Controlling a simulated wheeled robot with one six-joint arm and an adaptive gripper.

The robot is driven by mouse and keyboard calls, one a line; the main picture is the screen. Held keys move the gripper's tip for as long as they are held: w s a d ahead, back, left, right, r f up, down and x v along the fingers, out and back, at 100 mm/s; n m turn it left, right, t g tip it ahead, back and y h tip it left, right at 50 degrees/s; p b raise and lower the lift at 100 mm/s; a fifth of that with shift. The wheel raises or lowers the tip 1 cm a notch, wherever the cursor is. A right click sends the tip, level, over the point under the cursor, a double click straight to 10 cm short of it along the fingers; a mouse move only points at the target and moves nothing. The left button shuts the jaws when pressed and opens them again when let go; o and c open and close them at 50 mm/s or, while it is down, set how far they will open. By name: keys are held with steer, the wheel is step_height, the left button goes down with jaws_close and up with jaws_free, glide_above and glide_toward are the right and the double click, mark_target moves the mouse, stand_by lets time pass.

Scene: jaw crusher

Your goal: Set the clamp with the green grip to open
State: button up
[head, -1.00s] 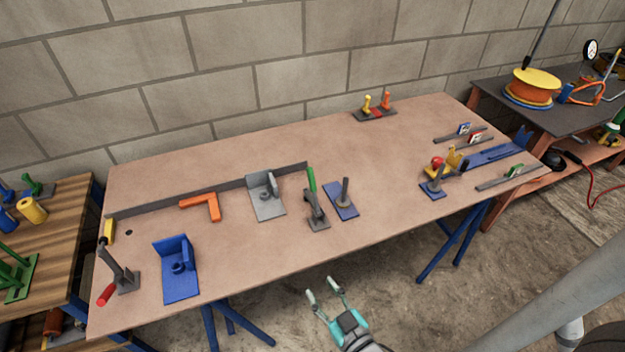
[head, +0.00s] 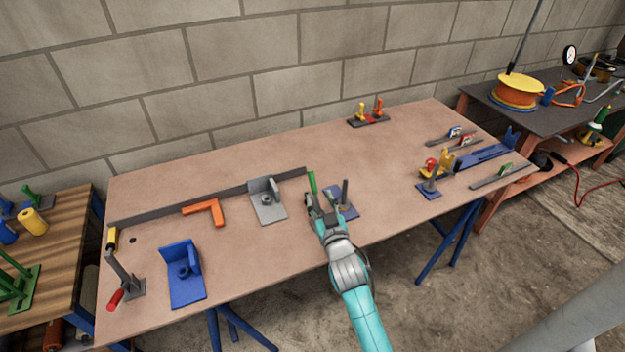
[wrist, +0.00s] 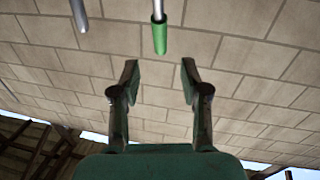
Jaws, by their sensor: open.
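The clamp with the green grip (head: 312,183) stands at the front middle of the brown table. Its grip points upward, and its base is mostly hidden behind my gripper. My gripper (head: 324,203) is at the clamp, pointing away over the table. In the wrist view the green grip (wrist: 160,36) hangs from the top edge on a metal rod, centred ahead of my gripper (wrist: 158,78). The two fingers are apart with nothing between them. The grip lies beyond the fingertips; I cannot tell whether anything touches.
A blue plate with a grey post (head: 346,198) stands just right of my gripper. A grey bracket (head: 268,205) is to the left, with an orange square (head: 206,211) beyond it. A red-gripped clamp (head: 122,282) and blue bracket (head: 184,280) are at the left.

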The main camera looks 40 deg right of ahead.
mark_target(313, 181)
steer(key=x, duration=0.9)
steer(key=shift+w+d, duration=0.1)
steer(key=shift+w, duration=0.15)
jaws_close()
